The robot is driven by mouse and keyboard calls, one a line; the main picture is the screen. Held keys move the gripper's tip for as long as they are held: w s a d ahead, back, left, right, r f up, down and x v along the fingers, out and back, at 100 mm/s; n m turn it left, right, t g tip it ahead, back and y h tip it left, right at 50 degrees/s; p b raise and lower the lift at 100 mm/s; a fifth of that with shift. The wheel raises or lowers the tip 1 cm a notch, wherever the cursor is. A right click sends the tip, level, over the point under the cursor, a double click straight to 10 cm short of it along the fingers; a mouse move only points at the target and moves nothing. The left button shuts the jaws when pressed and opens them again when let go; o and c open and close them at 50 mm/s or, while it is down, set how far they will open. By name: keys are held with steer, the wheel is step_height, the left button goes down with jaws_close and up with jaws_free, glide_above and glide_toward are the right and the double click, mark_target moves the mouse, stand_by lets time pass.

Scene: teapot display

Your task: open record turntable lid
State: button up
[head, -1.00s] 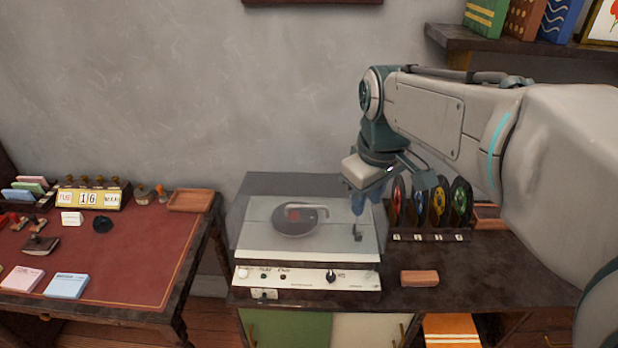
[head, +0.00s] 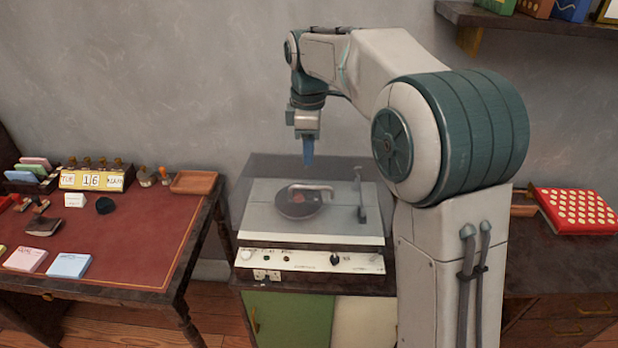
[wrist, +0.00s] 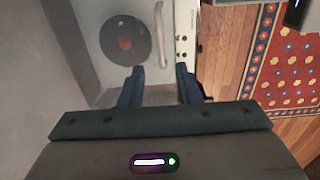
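The record turntable (head: 265,258) stands on a cabinet in the head view, with a control panel along its front. Its clear smoky lid (head: 258,172) appears down over the deck. Through it show a dark record (head: 297,202) with a red centre and a pale handle-like bar over it. My gripper (head: 307,165) points down above the back part of the lid; whether it touches cannot be told. In the wrist view my gripper (wrist: 160,85) has two blue fingers apart with nothing between them. The record (wrist: 125,42) and panel (wrist: 186,30) show past the fingers.
A red-topped desk (head: 140,235) with a calendar (head: 92,180), stamps and paper pads stands at the left. A red dotted box (head: 578,210) is at the right. A wall shelf (head: 500,20) is at the upper right. The wall rises close behind the turntable.

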step_height(320, 180, down, 9)
steer(key=shift+r, duration=0.2)
steer(key=shift+w, duration=0.1)
jaws_close()
stand_by(1.3)
jaws_free()
